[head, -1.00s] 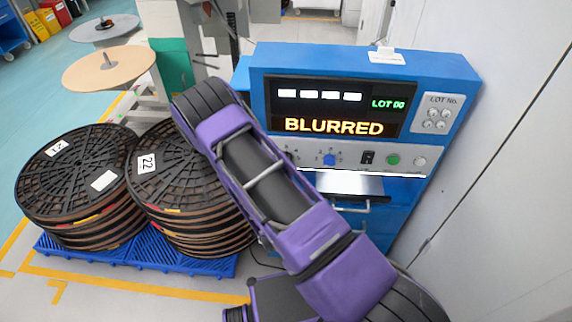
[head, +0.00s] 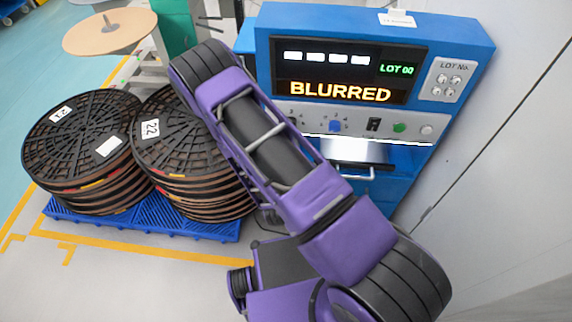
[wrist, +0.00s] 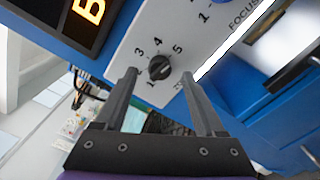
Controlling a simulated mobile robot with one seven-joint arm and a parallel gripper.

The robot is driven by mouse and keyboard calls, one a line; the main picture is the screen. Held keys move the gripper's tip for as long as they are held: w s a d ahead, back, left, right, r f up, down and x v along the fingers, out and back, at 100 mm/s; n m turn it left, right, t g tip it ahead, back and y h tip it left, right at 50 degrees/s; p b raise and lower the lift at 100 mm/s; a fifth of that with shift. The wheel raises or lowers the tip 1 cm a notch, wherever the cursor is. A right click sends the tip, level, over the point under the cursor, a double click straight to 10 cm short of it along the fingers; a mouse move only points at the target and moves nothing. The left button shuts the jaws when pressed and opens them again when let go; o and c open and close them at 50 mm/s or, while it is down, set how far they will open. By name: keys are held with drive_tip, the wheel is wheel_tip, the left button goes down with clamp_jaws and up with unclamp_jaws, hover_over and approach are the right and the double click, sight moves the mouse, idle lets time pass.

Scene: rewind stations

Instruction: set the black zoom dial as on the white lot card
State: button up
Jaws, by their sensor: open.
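The black zoom dial (wrist: 159,67) is on the grey panel in the wrist view, with printed numbers around it; 1, 3, 4 and 5 are readable. Its pointer direction is too small to tell. My gripper (wrist: 159,74) is open, with one finger on each side of the dial in the picture; I cannot tell whether they touch it. In the head view my arm hides the gripper and most of the dial. The white lot card (head: 397,18) stands on top of the blue machine (head: 455,30); its writing is too small to read.
The display (head: 340,75) reads BLURRED and LOT 00. A blue focus dial (head: 335,126), a black switch (head: 373,125) and a green button (head: 399,127) lie along the panel. Stacked black reels (head: 80,135) stand at left. A white wall (head: 510,190) is close at right.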

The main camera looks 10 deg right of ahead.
drive_tip(key=b+v, duration=0.1)
drive_tip(key=v, duration=1.3)
drive_tip(key=shift+s, duration=0.4)
drive_tip(key=shift+a+r, duration=0.1)
drive_tip(key=shift+a, duration=0.05)
